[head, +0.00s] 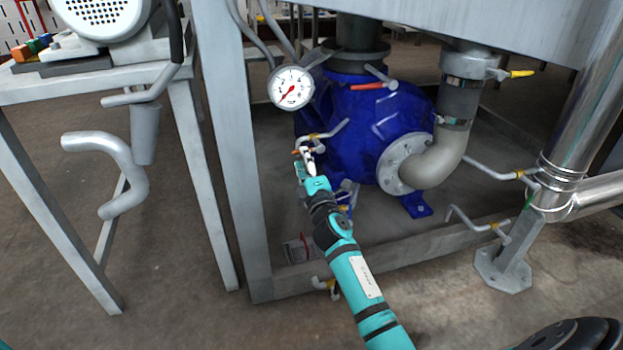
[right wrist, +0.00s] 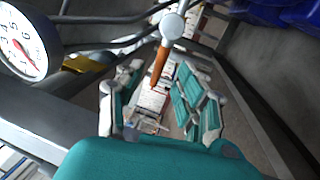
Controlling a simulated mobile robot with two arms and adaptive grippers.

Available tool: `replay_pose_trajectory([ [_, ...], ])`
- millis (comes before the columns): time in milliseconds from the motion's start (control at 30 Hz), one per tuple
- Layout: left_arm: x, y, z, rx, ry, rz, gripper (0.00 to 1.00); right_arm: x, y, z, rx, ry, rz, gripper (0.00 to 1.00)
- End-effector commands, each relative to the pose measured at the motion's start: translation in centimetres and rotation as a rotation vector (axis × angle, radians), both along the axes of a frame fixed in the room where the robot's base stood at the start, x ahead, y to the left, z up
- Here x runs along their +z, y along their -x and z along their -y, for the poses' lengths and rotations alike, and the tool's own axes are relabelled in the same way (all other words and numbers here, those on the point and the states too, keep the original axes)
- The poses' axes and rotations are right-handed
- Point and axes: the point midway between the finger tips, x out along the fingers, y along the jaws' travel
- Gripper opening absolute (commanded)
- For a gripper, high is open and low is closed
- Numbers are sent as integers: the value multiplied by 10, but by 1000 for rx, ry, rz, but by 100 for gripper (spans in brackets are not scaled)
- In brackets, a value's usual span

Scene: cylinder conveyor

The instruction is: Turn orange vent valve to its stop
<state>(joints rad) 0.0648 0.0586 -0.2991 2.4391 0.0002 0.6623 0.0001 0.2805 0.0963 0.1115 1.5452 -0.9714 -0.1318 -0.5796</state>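The orange vent valve handle (right wrist: 160,68) hangs from a round pale valve hub in the right wrist view, pointing down between my fingers. In the head view a small orange tip (head: 297,151) shows at the end of my right arm, mostly hidden by the gripper. My right gripper (head: 308,160) is at this handle, below the gauge and left of the blue pump. In the right wrist view its teal fingers (right wrist: 161,92) stand apart on either side of the handle, with gaps visible. My left gripper is not in view.
A pressure gauge (head: 291,88) hangs just above my gripper. The blue pump (head: 350,120) has another red-orange handle (head: 368,86). Bent pipes and yellow-handled valves (head: 521,74) surround it. A steel frame leg (head: 236,150) stands close at left. A motor bench (head: 90,80) is farther left.

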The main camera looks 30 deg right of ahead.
Motion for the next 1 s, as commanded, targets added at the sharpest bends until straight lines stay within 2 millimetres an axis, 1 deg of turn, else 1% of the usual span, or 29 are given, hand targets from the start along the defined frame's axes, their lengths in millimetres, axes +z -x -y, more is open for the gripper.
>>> replay_pose_trajectory([
  [33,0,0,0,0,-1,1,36,-4,13,-4,2,0,-2,36],
  [200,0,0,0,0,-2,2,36,-12,47,-12,2,-3,-3,36],
  [300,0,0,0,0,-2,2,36,-14,63,-16,1,-2,-3,36],
  [400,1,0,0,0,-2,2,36,-16,73,-18,1,-1,-2,36],
  [567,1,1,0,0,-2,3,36,-17,81,-20,1,0,-1,36],
  [867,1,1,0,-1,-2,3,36,-15,81,-22,10,-6,3,36],
  [933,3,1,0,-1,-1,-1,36,-5,85,-36,63,-38,32,36],
  [967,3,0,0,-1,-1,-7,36,3,88,-47,104,-64,55,36],
  [1000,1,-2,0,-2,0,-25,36,17,94,-66,179,-114,96,36],
])
